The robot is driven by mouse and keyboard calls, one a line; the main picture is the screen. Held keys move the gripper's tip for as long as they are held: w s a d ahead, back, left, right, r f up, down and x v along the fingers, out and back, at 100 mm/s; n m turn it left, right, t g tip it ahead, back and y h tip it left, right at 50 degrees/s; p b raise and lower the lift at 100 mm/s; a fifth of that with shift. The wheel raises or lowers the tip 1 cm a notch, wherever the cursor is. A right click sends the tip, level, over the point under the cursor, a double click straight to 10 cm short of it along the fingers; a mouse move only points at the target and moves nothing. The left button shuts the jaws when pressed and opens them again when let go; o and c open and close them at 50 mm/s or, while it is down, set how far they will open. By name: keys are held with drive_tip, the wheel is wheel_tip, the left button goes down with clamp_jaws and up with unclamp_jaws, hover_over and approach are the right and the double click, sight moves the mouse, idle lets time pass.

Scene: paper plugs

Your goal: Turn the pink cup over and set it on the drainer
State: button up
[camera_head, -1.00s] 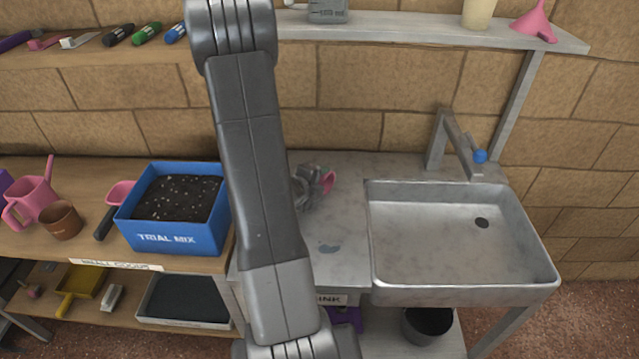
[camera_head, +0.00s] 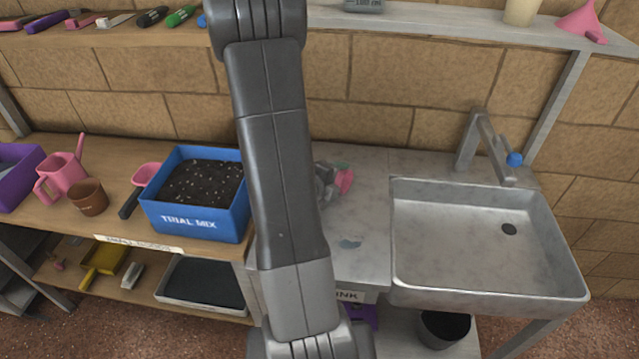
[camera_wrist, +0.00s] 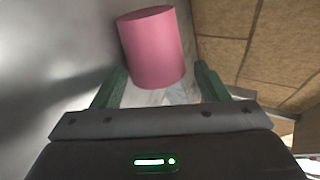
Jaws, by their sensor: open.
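The pink cup (camera_wrist: 152,48) fills the upper middle of the wrist view, its smooth side facing me and one round end at the top of the picture. I cannot tell which end is its mouth. In the head view the cup (camera_head: 345,181) shows small on the grey counter left of the sink. My gripper (camera_wrist: 160,85) is open, its green fingers spread on either side of the cup's near end, with gaps visible. In the head view my gripper (camera_head: 325,184) is partly hidden behind my arm. I cannot make out a drainer.
The steel sink (camera_head: 490,245) with its tap (camera_head: 485,145) is right of the cup. A blue box of soil (camera_head: 195,220) stands on the wooden bench left of my arm. A shelf (camera_head: 440,27) runs along the wall above. The counter's front is mostly clear.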

drive_tip(key=v, duration=1)
drive_tip(key=shift+r, duration=0.25)
drive_tip(key=shift+w+d, duration=0.15)
drive_tip(key=shift+d, duration=0.05)
drive_tip(key=x, duration=0.9)
drive_tip(key=shift+w+d+f, duration=0.1)
drive_tip(key=shift+w+f, duration=0.1)
drive_tip(key=shift+f, duration=0.1)
